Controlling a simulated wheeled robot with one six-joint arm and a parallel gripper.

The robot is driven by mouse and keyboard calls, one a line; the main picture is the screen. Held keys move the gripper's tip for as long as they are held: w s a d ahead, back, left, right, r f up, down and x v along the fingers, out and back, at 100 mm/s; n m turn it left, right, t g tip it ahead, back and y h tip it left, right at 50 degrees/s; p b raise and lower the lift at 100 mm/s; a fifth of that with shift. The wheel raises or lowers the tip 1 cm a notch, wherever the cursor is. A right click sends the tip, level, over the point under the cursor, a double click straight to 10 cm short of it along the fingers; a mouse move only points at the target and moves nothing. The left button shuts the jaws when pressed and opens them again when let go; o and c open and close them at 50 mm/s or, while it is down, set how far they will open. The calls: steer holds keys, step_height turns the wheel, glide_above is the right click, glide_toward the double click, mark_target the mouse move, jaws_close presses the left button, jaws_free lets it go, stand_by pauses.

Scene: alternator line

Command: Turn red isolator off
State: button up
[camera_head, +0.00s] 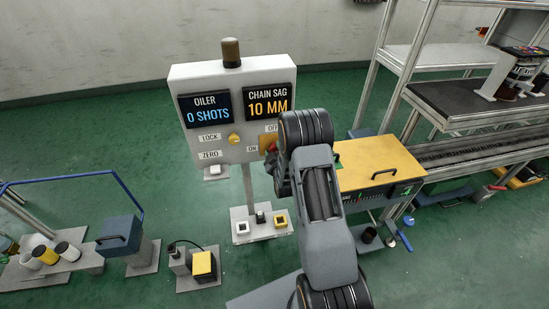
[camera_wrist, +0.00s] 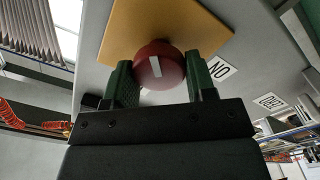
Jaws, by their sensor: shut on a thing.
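The red isolator knob (camera_wrist: 168,66) sits on a yellow-orange square plate (camera_wrist: 130,32) on the grey panel. A pale mark on the knob's face runs nearly up and down in the wrist view, slightly tilted. My gripper (camera_wrist: 160,82) is shut on the knob, with one green finger on each side. The ON label (camera_wrist: 219,69) is upside down beside the plate in the wrist view. In the head view the plate (camera_head: 265,143) shows left of my arm, with the ON label (camera_head: 252,149) at its left and the OFF label (camera_head: 271,128) above. My arm mostly hides the knob there.
The panel (camera_head: 205,72) has two displays reading 0 SHOTS and 10 MM, a yellow button (camera_head: 234,139) and a beacon (camera_head: 231,52).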

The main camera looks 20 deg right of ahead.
steer(key=n+b, duration=0.4)
steer(key=b, duration=0.1)
steer(key=n+b, duration=0.5)
steer(key=shift+a+f, duration=0.15)
steer(key=shift+f, duration=0.05)
steer(key=shift+n, duration=0.4)
steer(key=o, duration=0.9)
